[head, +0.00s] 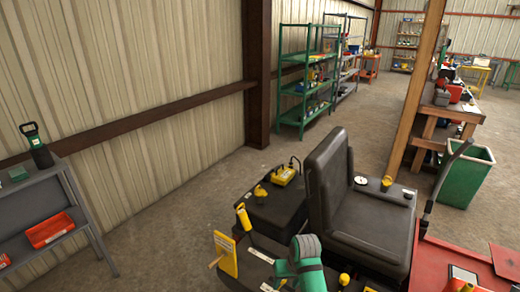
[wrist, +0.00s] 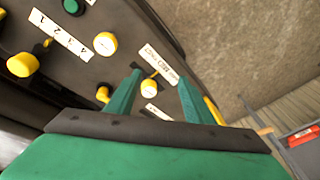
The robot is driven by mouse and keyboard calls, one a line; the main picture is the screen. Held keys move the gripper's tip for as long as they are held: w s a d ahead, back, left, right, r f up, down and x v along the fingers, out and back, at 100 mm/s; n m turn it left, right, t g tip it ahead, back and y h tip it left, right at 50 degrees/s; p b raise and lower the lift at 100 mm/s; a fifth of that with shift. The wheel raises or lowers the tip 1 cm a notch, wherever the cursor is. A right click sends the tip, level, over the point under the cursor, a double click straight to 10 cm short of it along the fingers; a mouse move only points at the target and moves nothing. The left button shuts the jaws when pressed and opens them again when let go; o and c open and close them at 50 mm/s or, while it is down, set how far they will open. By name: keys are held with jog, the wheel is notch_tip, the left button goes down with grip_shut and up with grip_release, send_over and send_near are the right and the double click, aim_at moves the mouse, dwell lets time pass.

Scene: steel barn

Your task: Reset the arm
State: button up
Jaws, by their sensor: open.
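My gripper (wrist: 160,77) shows in the wrist view with two green fingers spread apart and nothing held between them. Its fingers reach over a dark control panel (wrist: 75,70) with yellow knobs and white labels. A small yellow knob with a pale face (wrist: 149,88) shows in the gap between the fingers; I cannot tell whether they touch it. In the head view my teal arm (head: 306,262) is at the bottom middle, over the dark console in front of the black seat (head: 325,180). My fingertips are not clear there.
A yellow plate (head: 226,254) and a yellow-handled lever (head: 243,217) stand just left of my arm. A grey shelf (head: 35,205) with a red bin (head: 50,231) is at the left wall. A green bin (head: 467,178) stands at the right. The floor between shelf and console is clear.

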jog(key=s+a+f+t+y, duration=0.1)
jog(key=a+f, duration=0.2)
jog(key=a, duration=0.3)
jog(key=s+a+f+m+t+y, duration=0.1)
jog(key=s+a+f+t, duration=0.1)
jog(key=a, duration=0.3)
jog(key=s+a+f+t+y, duration=0.1)
jog(key=a+f, duration=0.2)
jog(key=a, duration=0.3)
jog(key=s+a+f+m+t, duration=0.2)
jog(key=s+a+t, duration=0.25)
jog(key=s, duration=0.65)
jog(key=s+d+r+m+t+h, duration=0.1)
jog(key=s+d+r+h, duration=0.1)
jog(key=s, duration=0.7)
jog(key=s+d+r+t+h, duration=0.1)
jog(key=s+d+r+h, duration=0.15)
jog(key=s, duration=0.65)
jog(key=s+d+r+n+t, duration=0.1)
jog(key=s+d+r, duration=0.2)
jog(key=s+r, duration=0.3)
jog(key=s+d+r+n+t, duration=0.1)
jog(key=s+d+r+t, duration=0.1)
jog(key=s+d+r, duration=0.2)
notch_tip(320, 180, up, 5)
jog(key=s, duration=0.2)
jog(key=shift+s+f+n, duration=0.2)
jog(key=shift+s+n, duration=0.2)
jog(key=c, duration=0.4)
jog(key=shift+w, duration=0.1)
